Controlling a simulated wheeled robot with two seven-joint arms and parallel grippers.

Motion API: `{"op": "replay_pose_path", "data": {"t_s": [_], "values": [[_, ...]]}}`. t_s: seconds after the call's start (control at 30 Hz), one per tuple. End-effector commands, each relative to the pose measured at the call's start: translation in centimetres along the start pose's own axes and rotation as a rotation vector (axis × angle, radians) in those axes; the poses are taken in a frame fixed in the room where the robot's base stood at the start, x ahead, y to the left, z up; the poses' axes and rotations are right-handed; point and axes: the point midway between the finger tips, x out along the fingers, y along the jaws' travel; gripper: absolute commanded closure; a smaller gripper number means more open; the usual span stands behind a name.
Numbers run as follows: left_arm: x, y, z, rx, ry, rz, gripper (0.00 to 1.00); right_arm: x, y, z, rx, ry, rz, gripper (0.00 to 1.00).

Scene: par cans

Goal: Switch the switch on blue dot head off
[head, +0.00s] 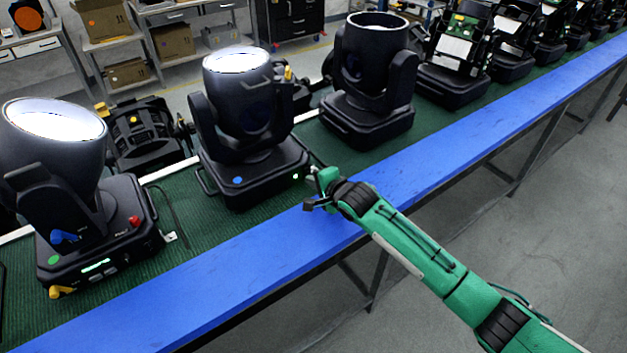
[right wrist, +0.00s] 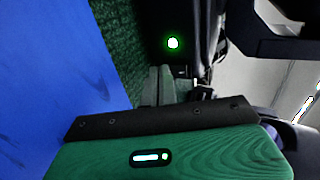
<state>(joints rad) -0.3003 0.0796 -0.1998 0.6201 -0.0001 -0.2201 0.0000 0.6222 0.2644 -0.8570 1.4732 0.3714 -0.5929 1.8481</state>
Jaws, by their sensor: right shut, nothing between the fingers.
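The blue dot head is the black moving-head light (head: 250,125) with a blue dot (head: 238,180) on its base. Its lens is lit white. A small lit green-white spot (head: 296,177) shows at the right end of its base front. In the right wrist view a glowing green light (right wrist: 173,43) shows on a dark surface, just beyond the fingertips. My right gripper (head: 313,172) is close to the base's right front corner, above the bench. In the right wrist view its fingers (right wrist: 159,78) are together and empty. I cannot tell whether they touch the base. My left gripper is not in view.
The blue bench edge (head: 230,270) is clear in front. Shelves with boxes stand behind.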

Motion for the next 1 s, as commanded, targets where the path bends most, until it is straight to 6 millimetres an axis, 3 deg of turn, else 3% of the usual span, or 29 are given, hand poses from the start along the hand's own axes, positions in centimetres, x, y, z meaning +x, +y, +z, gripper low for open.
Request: {"op": "replay_pose_path", "data": {"t_s": [0.27,0.43,1.0], "values": [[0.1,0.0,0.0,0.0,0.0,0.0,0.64,0.0,0.1,0.0,0.0,0.0,-0.002,1.0],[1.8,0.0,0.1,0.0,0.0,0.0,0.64,0.8,0.6,0.2,0.005,-0.005,-0.057,1.0],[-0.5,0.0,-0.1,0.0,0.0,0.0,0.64,-0.1,-1.5,0.1,0.0,-0.003,-0.054,1.0]]}}
